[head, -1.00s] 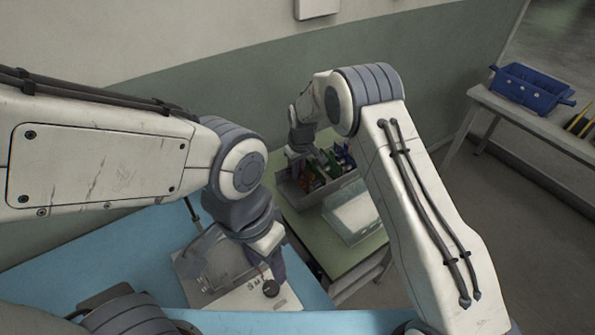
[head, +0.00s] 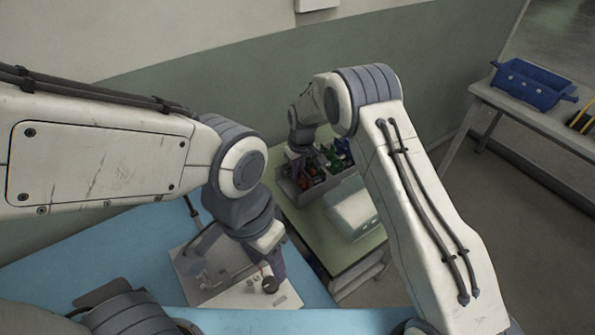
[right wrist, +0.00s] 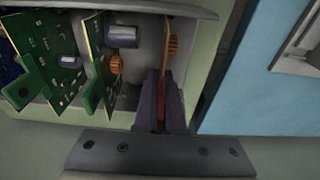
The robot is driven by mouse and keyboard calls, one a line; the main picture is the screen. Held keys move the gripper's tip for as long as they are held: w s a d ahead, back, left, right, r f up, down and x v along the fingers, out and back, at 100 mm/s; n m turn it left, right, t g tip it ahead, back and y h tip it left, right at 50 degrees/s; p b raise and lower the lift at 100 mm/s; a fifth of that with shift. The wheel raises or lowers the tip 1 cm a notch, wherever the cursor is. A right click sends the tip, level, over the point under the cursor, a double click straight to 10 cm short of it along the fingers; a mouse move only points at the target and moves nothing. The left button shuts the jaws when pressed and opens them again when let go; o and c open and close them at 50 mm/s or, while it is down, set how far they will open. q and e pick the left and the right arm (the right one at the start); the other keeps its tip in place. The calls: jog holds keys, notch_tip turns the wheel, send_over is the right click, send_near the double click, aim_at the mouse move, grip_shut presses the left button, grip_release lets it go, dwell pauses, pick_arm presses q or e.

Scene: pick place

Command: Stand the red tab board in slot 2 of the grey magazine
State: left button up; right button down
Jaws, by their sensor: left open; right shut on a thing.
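The red tab board (right wrist: 166,45) is seen nearly edge-on in the right wrist view, with an orange coil on its side. My right gripper (right wrist: 161,112) is shut on its red tab. The board is over or inside the right end of the grey magazine (right wrist: 190,12); how deep it sits and which slot it faces I cannot tell. The magazine (head: 290,192) also shows in the head view, where my right gripper's fingers are hidden. My left gripper (head: 272,272) is open, low over a pale panel (head: 225,298) on the blue table.
Green circuit boards (right wrist: 100,62) stand in the magazine left of the held board. A white box (head: 352,212) sits close in front of the magazine on the green table (head: 312,222).

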jog(key=shift+f, duration=0.15)
jog(key=c, duration=0.5)
grip_release()
dwell(0.4)
jog(key=shift+s+d+r+p, duration=0.15)
jog(key=shift+r+p, duration=0.85)
jog(key=shift+r, duration=0.5)
jog(key=shift+r, duration=0.1)
jog(key=shift+r+p, duration=1.95)
jog(key=shift+r, duration=0.95)
